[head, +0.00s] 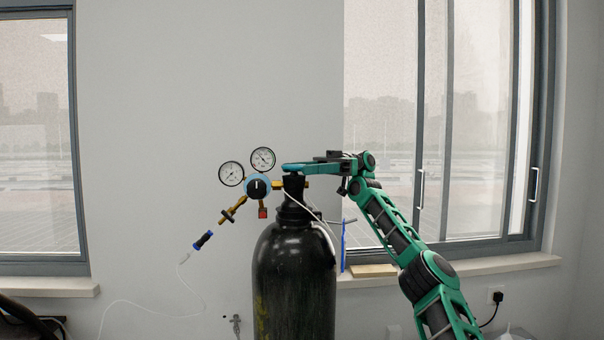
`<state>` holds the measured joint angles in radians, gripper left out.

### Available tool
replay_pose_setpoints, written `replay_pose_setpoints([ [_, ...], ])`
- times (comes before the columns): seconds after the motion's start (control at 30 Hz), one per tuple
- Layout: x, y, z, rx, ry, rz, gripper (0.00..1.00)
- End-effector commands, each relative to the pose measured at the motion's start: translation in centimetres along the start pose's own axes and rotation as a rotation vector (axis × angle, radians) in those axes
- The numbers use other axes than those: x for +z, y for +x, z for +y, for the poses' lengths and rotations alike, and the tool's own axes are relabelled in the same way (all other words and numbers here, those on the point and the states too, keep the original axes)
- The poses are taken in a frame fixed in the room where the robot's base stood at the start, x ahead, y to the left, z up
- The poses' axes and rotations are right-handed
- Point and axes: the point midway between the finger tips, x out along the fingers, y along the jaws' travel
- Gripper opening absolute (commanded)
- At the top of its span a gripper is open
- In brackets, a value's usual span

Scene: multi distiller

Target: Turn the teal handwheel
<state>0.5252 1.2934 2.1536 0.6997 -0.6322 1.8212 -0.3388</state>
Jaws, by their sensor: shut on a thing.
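The teal handwheel (292,167) sits on top of the valve of a black gas cylinder (294,285), near the middle of the head view. It is seen almost edge-on. My gripper (314,164) reaches in level from the right and is shut on the right side of the handwheel. The fingers cover that side of the wheel, and the exact contact is too small to make out. The cylinder stands upright.
A window sill (470,266) lies behind my arm.

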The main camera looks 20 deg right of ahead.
Motion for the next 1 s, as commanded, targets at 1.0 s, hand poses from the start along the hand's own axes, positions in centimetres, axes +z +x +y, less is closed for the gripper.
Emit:
replay_pose_setpoints([
  [1.0,-0.16,0.08,0.30,-0.052,0.001,0.004,0.62],
])
